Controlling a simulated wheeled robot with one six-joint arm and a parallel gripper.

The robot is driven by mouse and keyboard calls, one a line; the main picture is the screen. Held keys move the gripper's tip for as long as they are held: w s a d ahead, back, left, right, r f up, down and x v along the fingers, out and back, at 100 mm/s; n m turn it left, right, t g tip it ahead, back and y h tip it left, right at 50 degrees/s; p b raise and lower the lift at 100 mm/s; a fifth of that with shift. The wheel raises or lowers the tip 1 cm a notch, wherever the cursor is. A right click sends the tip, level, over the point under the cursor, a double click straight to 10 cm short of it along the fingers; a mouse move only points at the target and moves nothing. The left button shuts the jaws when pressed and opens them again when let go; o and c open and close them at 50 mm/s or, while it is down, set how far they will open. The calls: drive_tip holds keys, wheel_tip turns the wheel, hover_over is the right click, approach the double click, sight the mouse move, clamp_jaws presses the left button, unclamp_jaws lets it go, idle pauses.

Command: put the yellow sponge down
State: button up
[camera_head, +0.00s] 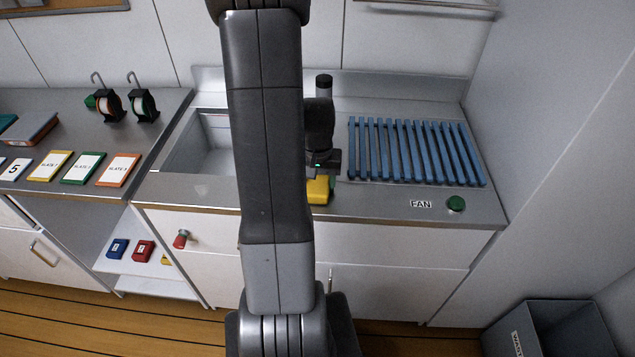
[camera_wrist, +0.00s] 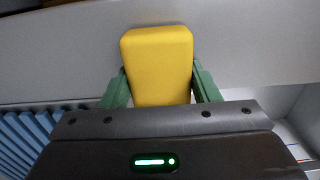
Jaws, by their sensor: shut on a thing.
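The yellow sponge (camera_head: 319,191) shows in the head view at the front part of the counter, partly behind my arm. In the wrist view the sponge (camera_wrist: 158,62) stands out between the two green fingers of my gripper (camera_wrist: 160,88), which is shut on it. In the head view my gripper's fingers are largely hidden by my arm and wrist. I cannot tell whether the sponge touches the counter (camera_head: 385,201).
A blue slatted rack (camera_head: 415,152) lies right of the gripper, and a sink basin (camera_head: 203,145) lies left. A green button (camera_head: 456,204) and a FAN label (camera_head: 421,204) sit at the front right. Bare steel lies along the front edge. A grey bin (camera_head: 548,335) stands on the floor.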

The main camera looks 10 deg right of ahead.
sight(318, 182)
drive_tip(key=shift+f, duration=0.25)
drive_tip(key=o, duration=1.1)
drive_tip(key=shift+r, duration=0.1)
drive_tip(key=shift+r, duration=0.1)
wheel_tip(318, 182, up, 12)
wheel_tip(318, 182, down, 12)
drive_tip(key=shift+r, duration=1.8)
drive_tip(key=shift+f, duration=0.1)
